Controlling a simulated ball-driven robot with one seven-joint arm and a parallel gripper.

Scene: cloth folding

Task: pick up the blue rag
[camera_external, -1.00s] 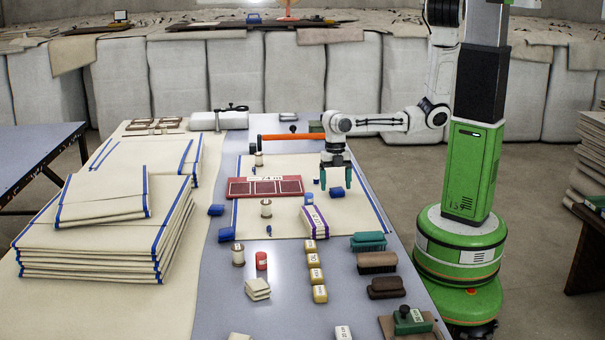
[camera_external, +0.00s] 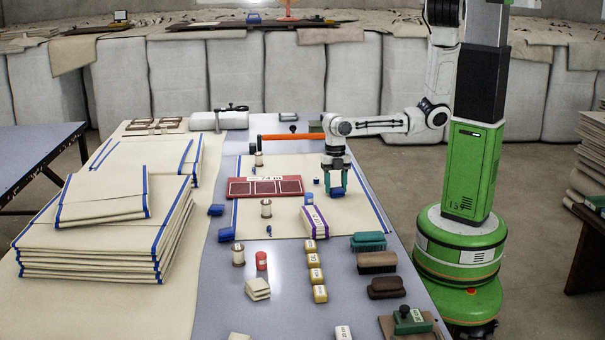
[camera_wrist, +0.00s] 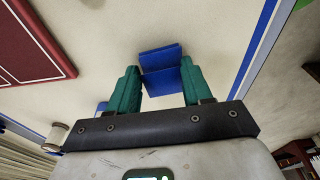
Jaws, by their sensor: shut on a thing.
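The blue rag (camera_external: 337,191) is a small folded dark-blue cloth at the cream cloth with blue edging (camera_external: 290,222), on the table's right side. My gripper (camera_external: 336,188) is over it with the fingers pointing down. In the wrist view the rag (camera_wrist: 164,76) sits between the two teal fingers of my gripper (camera_wrist: 161,72), and the gripper is shut on it. Part of the rag extends beyond the fingertips. I cannot tell whether the rag is off the cloth.
A red framed panel (camera_external: 238,188) lies left of my gripper. Brushes (camera_external: 368,242) line the right edge.

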